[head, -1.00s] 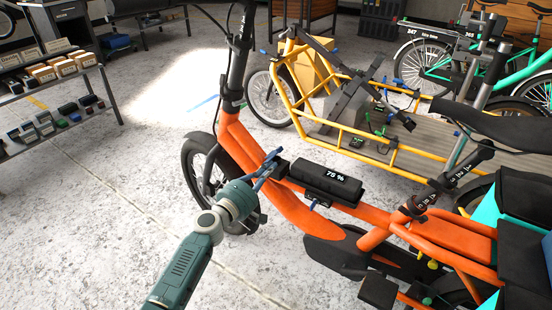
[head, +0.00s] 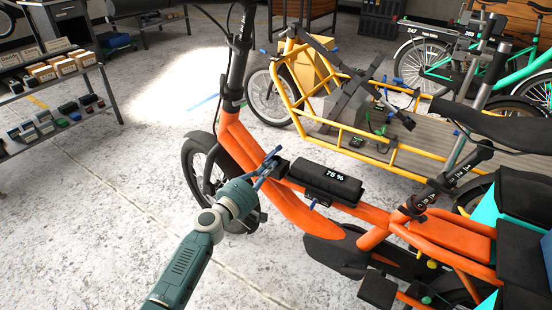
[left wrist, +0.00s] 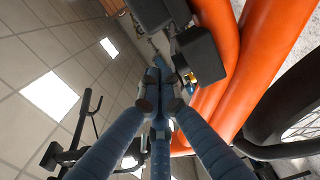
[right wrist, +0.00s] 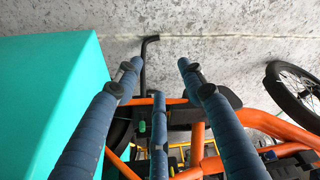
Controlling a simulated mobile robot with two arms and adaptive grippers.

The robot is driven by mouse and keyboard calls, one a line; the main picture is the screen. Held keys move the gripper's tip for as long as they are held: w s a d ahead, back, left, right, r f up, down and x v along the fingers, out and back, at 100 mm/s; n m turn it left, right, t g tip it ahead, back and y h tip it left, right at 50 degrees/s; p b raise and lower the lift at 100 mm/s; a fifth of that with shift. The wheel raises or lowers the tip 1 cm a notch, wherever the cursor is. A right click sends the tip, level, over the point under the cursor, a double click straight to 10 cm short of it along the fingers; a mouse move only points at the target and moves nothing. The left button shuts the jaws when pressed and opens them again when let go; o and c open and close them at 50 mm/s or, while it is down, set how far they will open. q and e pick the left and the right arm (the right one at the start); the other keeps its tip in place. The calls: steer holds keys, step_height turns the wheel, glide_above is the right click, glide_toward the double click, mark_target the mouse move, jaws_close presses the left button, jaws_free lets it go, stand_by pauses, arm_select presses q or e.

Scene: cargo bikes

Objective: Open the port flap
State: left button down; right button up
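The orange cargo bike (head: 265,195) carries a black battery reading 75 % (head: 326,180). A small black housing (head: 282,167) sits on the frame at the battery's front end. It seems to be the dark box in the left wrist view (left wrist: 201,52), with small blue and yellow parts at its lower edge. I cannot make out the port flap for certain. My left gripper (head: 270,163) is beside this housing. Its blue fingers come close together in the left wrist view (left wrist: 160,88), with nothing clearly between them. My right gripper (right wrist: 158,70) is open and empty above the bike's rear.
A teal box (right wrist: 50,90) is close beside my right gripper's fingers. A yellow cargo bike (head: 350,135) stands behind the orange one. A shelf with small boxes (head: 55,95) is at the left. The floor between the shelf and orange bike is clear.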

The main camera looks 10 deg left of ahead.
arm_select(q)
steer(key=shift+a, duration=0.15)
arm_select(e)
steer(key=shift+w, duration=0.1)
arm_select(q)
steer(key=shift+w+a+r+b, duration=0.1)
steer(key=shift+w+a+b, duration=0.15)
steer(key=shift+a, duration=0.35)
steer(key=shift+w+a+r+b, duration=0.1)
steer(key=shift+w+a, duration=0.15)
steer(key=shift+a, duration=0.3)
arm_select(e)
steer(key=shift+w+a+r+t, duration=0.85)
steer(key=shift+w+t, duration=0.45)
steer(key=shift+w, duration=1.45)
arm_select(q)
steer(key=d+p+v, duration=0.1)
steer(key=v, duration=0.7)
steer(key=shift+s+r, duration=0.2)
steer(key=shift+s, duration=0.05)
arm_select(e)
steer(key=s+d+f+g, duration=0.1)
steer(key=s+g, duration=0.1)
steer(key=s, duration=0.3)
steer(key=shift+s+d+g, duration=0.3)
steer(key=shift+s+d, duration=0.05)
arm_select(q)
steer(key=shift+d, duration=0.15)
arm_select(e)
steer(key=shift+w, duration=0.1)
